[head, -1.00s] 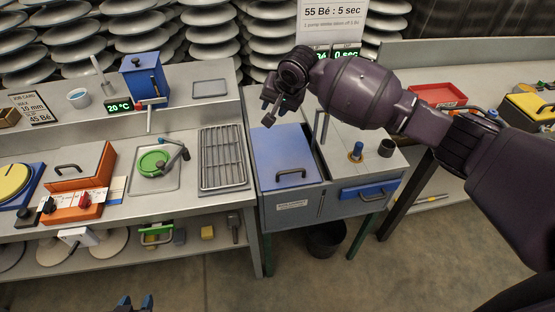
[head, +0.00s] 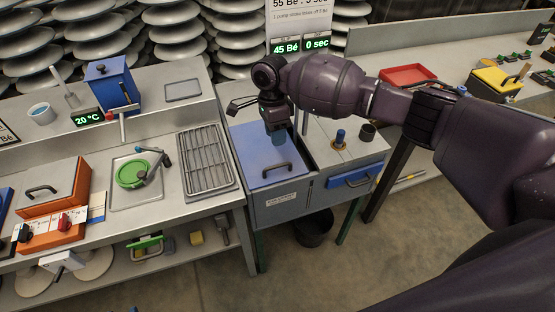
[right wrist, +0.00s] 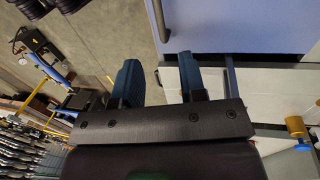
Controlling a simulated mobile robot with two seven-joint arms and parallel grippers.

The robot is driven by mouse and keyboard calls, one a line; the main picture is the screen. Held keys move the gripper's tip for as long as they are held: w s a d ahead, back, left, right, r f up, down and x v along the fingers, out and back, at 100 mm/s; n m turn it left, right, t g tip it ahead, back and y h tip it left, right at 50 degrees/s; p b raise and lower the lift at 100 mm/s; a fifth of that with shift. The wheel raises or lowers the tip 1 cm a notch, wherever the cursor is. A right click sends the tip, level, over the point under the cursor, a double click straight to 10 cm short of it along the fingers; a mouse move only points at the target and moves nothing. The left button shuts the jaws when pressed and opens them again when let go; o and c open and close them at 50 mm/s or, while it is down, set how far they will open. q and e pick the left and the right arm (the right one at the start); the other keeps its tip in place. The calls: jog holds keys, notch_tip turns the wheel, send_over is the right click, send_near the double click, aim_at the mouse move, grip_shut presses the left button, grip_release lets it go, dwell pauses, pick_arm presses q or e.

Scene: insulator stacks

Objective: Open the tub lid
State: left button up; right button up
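The tub (head: 290,208) is a grey box on green legs, with a flat blue lid (head: 255,150) closed over its left part. A dark bar handle (head: 277,170) lies near the lid's front edge. My right gripper (head: 278,138) points down over the lid's right part, behind the handle. In the right wrist view its two blue fingers (right wrist: 158,78) are apart with nothing between them. That view also shows the lid (right wrist: 245,25) and its handle (right wrist: 158,18) beyond the fingertips. My left gripper is not clearly seen.
A wire rack (head: 206,158) and a green round piece (head: 131,173) are left of the tub. A blue-topped knob (head: 340,138), a dark cup (head: 367,131) and a blue drawer (head: 352,180) are on its right side. A dark bucket (head: 314,228) stands underneath.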

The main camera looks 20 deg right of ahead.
jog(key=b, duration=0.1)
send_over(278, 172)
notch_tip(278, 172, down, 8)
jog(key=shift+f, duration=0.5)
jog(key=shift+c, duration=0.3)
grip_shut()
